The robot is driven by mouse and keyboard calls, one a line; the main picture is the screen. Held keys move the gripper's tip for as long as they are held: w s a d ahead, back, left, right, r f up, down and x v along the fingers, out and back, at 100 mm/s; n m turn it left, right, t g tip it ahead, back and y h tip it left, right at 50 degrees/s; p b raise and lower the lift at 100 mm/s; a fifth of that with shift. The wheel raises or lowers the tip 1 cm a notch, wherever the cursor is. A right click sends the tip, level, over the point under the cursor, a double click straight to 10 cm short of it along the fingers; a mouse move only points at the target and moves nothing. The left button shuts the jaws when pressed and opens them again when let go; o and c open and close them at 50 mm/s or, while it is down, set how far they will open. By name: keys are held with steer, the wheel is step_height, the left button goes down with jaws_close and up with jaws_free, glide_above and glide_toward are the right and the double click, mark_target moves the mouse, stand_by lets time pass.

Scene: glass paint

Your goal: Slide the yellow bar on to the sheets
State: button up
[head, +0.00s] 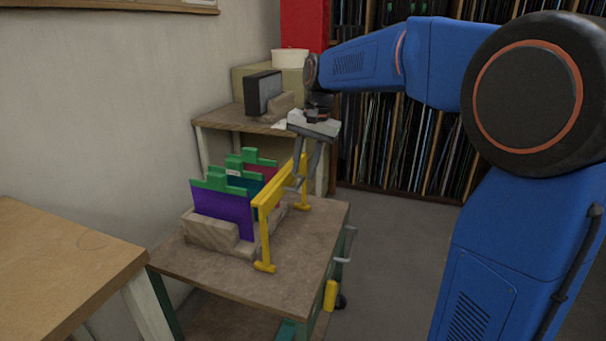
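The yellow bar (276,190) is a long rail with upright legs and feet at its ends. It stands on the small brown-topped table, to the right of the sheets and apart from the near one. The sheets stand upright in a row in wooden blocks: a purple one (222,212) in front, with a teal one (247,181) and a dark red one (265,172) partly hidden behind. Green notched pieces (221,182) sit along their tops. My gripper (300,184) points down at the bar's far half, its fingertips at or beside the rail. Whether it grips is unclear.
A wooden block (211,233) holds the purple sheet at the near side. A wooden table (62,262) is at the lower left. A shelf behind carries a dark box-like object (263,92). The brown tabletop (230,275) is clear in front.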

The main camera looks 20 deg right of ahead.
mark_target(281, 172)
steer(key=shift+w+a+f, duration=0.15)
steer(key=shift+f, duration=1)
steer(key=shift+c, duration=0.7)
jaws_close()
steer(key=w+a, duration=0.2)
steer(key=a, duration=0.1)
steer(key=w+a, duration=0.1)
steer(key=a, duration=0.1)
steer(key=shift+w+r, duration=0.1)
steer(key=shift+w, duration=0.3)
steer(key=shift+o, duration=0.7)
jaws_free()
steer(key=shift+a, duration=0.2)
